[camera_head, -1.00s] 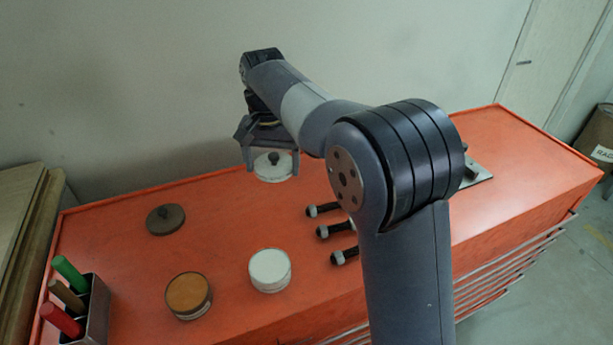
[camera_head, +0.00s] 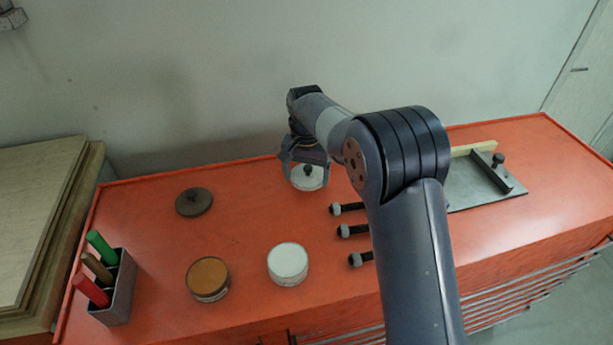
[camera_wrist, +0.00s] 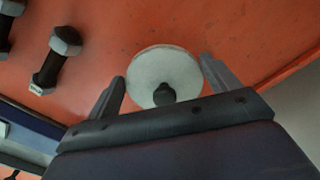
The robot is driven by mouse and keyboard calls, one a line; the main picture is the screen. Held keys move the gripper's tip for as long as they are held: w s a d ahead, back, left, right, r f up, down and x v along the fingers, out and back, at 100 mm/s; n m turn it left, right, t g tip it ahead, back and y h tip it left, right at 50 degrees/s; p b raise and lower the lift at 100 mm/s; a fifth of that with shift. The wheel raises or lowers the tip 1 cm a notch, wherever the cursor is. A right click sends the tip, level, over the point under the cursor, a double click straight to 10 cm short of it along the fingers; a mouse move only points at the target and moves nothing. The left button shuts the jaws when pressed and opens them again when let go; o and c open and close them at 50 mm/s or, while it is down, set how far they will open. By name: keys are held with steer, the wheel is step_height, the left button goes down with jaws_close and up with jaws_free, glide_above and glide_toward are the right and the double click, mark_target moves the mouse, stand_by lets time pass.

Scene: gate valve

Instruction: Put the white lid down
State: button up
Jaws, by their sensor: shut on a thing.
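The white lid is a round pale disc with a dark knob, seen in the head view (camera_head: 310,184) near the back of the orange bench top (camera_head: 245,235). My gripper (camera_head: 306,168) is over it, shut on the lid with fingers on either side. In the wrist view the lid (camera_wrist: 180,68) lies between the two fingertips (camera_wrist: 163,72), its knob towards the palm. The lid looks about level. I cannot tell whether it touches the bench or hangs just above it.
A white-filled jar (camera_head: 288,262) and a brown-filled jar (camera_head: 208,278) stand in front. A dark lid (camera_head: 194,202) lies left. Several bolts (camera_head: 352,231) lie right of the white lid. A holder (camera_head: 122,290) with coloured sticks stands front left, a metal plate (camera_head: 482,185) right.

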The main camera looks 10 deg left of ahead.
mark_target(306, 179)
steer(key=shift+f, duration=0.8)
steer(key=shift+f, duration=0.2)
steer(key=o, duration=0.9)
steer(key=shift+c, duration=0.2)
step_height(306, 179, up, 12)
steer(key=b, duration=0.1)
steer(key=shift+r, duration=0.25)
step_height(306, 179, down, 13)
steer(key=shift+r+p, duration=0.2)
steer(key=shift+p, duration=0.3)
step_height(306, 179, up, 2)
steer(key=shift+r, duration=0.85)
